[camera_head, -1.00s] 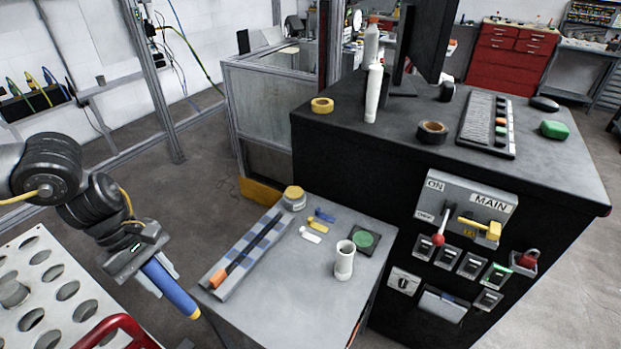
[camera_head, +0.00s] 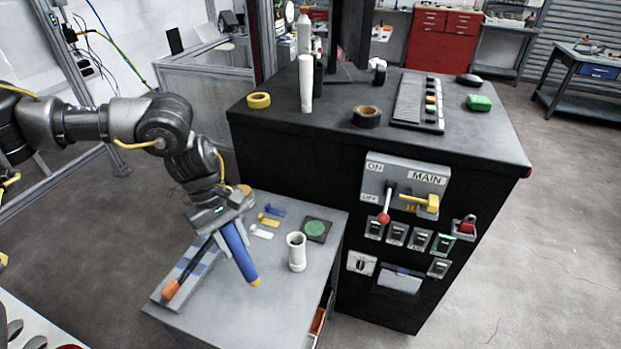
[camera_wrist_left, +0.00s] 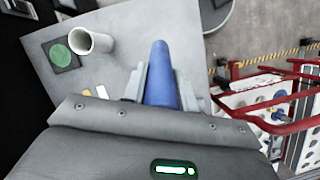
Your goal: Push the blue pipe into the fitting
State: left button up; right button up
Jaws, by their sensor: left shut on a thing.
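The blue pipe (camera_head: 239,251) has a yellow tip and is held by my left gripper (camera_head: 229,225), which is shut on it. The pipe slants down to the right above the grey side table, its tip left of the white fitting. The white fitting (camera_head: 297,253) stands upright on the table with its round opening facing up. Pipe and fitting are apart. In the left wrist view the blue pipe (camera_wrist_left: 161,80) lies between the fingers (camera_wrist_left: 158,88), and the fitting (camera_wrist_left: 91,41) is up and to the left. My right gripper is not in view.
The grey side table (camera_head: 255,315) also holds a green disc on a dark square (camera_head: 315,230), small coloured pieces (camera_head: 268,220) and a checkered strip with an orange-handled tool (camera_head: 170,289). The black cabinet (camera_head: 300,167) stands right behind the table. The table front is clear.

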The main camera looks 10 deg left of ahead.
pick_arm(q)
jog(key=shift+w+d+r, duration=0.2)
jog(key=shift+w+r, duration=0.1)
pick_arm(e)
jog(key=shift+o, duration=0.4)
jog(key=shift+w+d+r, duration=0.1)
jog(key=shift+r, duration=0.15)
pick_arm(q)
jog(key=w+d+r+n+t+y+p, duration=0.2)
jog(key=w+d+r+n+y+p, duration=0.1)
jog(key=w+d+r+p, duration=0.3)
jog(key=shift+w+d+r+n, duration=0.3)
jog(key=shift+w+d+r, duration=0.85)
jog(key=shift+w+d, duration=1)
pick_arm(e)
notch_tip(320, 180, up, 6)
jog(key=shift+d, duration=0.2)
pick_arm(q)
jog(key=shift+p, duration=0.3)
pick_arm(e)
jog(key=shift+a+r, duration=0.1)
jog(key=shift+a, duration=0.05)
